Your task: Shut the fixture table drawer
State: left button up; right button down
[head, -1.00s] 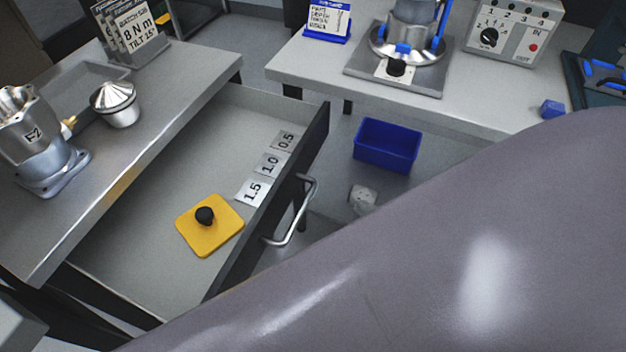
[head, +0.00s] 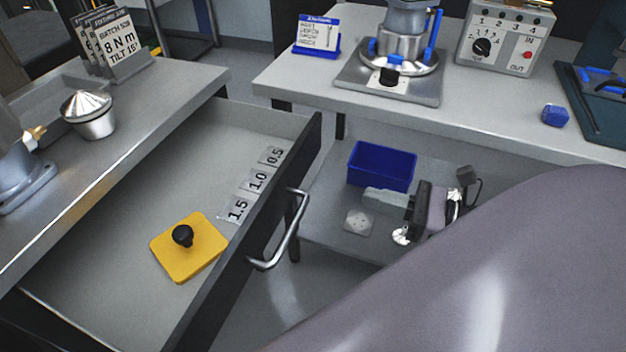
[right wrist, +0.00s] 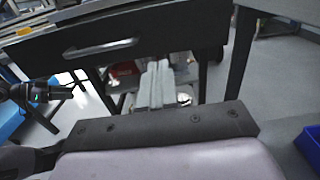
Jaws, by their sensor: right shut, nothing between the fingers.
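The fixture table drawer (head: 112,290) is pulled well out from under the grey table (head: 150,110). Its dark front panel (head: 312,150) carries a silver bar handle (head: 290,235). The front (right wrist: 180,30) and handle (right wrist: 100,48) also show in the right wrist view. My right gripper (head: 368,195) is shut and empty. It is outside the drawer, to the right of the handle and apart from it. Its closed grey fingers (right wrist: 158,85) point toward the area below the drawer front in the right wrist view. My left gripper cannot be made out.
A yellow plate with a black knob (head: 188,248) and labels 0.5, 1.0 and 1.5 (head: 258,180) lie in the drawer. A blue bin (head: 381,166) stands low behind my right gripper. A second table (head: 470,118) with equipment is at the back right. Open floor shows below the handle.

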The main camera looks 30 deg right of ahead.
aim_at(296, 176)
jog(key=p+x, duration=0.1)
jog(key=x, duration=1)
jog(key=shift+w+a+p, duration=0.1)
jog(key=shift+w+p, duration=0.1)
jog(key=shift+p, duration=0.1)
pick_arm(q)
jog(key=shift+s+a+r, duration=0.15)
jog(key=shift+r, duration=0.3)
pick_arm(e)
jog(key=shift+w+a, duration=0.2)
jog(key=shift+w, duration=0.1)
